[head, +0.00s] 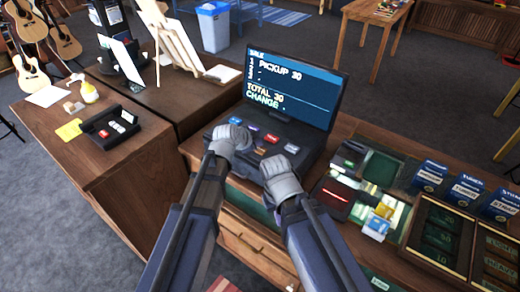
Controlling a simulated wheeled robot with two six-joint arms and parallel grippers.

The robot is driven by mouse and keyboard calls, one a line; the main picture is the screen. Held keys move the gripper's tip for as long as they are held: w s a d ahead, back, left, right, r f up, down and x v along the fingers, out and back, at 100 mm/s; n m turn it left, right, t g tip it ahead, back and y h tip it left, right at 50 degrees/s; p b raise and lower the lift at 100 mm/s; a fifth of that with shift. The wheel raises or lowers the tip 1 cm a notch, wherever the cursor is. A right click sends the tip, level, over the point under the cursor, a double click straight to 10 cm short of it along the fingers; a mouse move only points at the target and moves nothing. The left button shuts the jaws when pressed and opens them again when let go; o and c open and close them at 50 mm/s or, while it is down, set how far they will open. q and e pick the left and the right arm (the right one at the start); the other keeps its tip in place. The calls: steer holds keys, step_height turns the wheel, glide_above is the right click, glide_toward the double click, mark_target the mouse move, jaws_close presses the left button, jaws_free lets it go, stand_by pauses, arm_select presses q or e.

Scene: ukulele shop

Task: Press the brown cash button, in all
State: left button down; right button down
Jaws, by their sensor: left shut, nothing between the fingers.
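The cash register has a dark base (311,149) with a row of coloured buttons and a blue screen (290,87) reading "PICKUP 30", "TOTAL 30" and "CHANGE". A reddish button (271,138) sits mid-row. My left gripper (236,134) is shut and empty, over the left part of the buttons. My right gripper (277,164) is at the base's front edge; its fingers are unclear.
Right of the register are a card reader (336,197), small cards, several blue boxes and a dark divided tray (439,234). On the left, a wooden counter (120,155) holds a black device (109,127) and a yellow note. The screen stands behind the buttons.

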arm_select(q)
steer(key=shift+f+b, duration=0.4)
steer(key=shift+b, duration=0.05)
steer(key=shift+f+b, duration=0.45)
stand_by(0.8)
steer(key=shift+r, duration=0.1)
steer(key=shift+r+p, duration=0.8)
steer(key=shift+p, duration=0.1)
steer(key=shift+r, duration=0.1)
step_height(320, 180, up, 5)
steer(key=p, duration=0.5)
